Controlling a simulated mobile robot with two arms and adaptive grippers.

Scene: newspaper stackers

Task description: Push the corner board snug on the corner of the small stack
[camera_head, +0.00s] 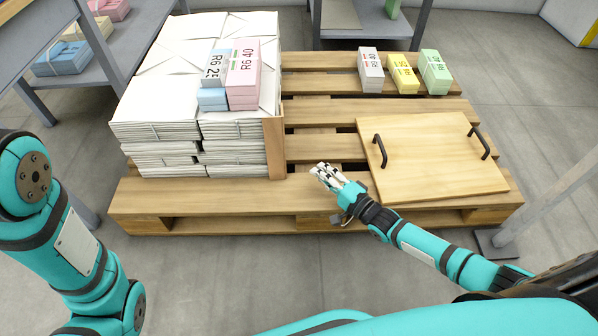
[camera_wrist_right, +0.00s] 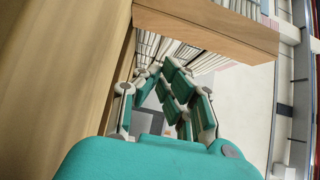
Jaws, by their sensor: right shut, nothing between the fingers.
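The brown corner board (camera_head: 274,148) stands upright at the front right corner of the white newspaper stack (camera_head: 235,130) on the pallet. In the right wrist view the corner board (camera_wrist_right: 215,32) crosses the top, with paper edges (camera_wrist_right: 160,45) beside it. I cannot tell whether it lies flush on the papers. My right gripper (camera_head: 325,173) is shut and empty, low over the pallet's front, to the right of the board and apart from it. Its fingers (camera_wrist_right: 172,85) also show in the right wrist view, pointing towards the board. My left gripper is out of view; only my left arm shows.
The wooden pallet (camera_head: 300,192) carries everything. A wooden board with two black handles (camera_head: 430,160) lies just right of my right gripper. Pink and blue bundles (camera_head: 243,72) sit on the stack. White, yellow (camera_head: 403,75) and green bundles stand at the back right.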

